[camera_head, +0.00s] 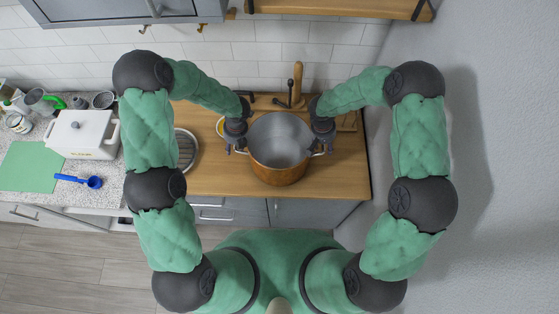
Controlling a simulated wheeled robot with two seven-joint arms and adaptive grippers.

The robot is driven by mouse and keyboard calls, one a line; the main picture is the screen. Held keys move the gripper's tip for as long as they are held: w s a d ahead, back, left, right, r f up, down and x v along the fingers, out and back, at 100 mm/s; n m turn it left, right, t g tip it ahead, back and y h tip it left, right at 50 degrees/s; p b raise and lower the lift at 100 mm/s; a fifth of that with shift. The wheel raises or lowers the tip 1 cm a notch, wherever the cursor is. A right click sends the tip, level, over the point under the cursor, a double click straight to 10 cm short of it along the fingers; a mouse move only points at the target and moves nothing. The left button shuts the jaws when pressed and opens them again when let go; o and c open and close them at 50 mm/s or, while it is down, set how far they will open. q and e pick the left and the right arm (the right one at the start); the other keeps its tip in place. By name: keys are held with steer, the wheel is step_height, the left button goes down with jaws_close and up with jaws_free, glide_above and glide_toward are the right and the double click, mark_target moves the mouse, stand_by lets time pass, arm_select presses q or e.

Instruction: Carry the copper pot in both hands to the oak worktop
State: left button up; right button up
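The copper pot (279,176) has a steel-grey inside and a copper outer wall. The pot looks empty.
A wooden mill or bottle (298,84) and a dark utensil stand behind the pot. Left are a round metal rack (186,149), a white lidded box (80,134), a green mat (31,166) and a blue scoop (79,180). A grey wall bounds the right. Shelves hang above.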

arm_select(q)
step_height(320, 180, up, 12)
steer(key=d, duration=0.2)
steer(key=shift+d, duration=0.15)
arm_select(e)
step_height(320, 180, up, 12)
steer(key=a, duration=0.2)
steer(key=shift+a+f, duration=0.15)
arm_select(q)
steer(key=shift+s+f, duration=0.1)
steer(key=shift+f, duration=0.1)
arm_select(e)
steer(key=shift+f, duration=0.1)
stand_by(0.5)
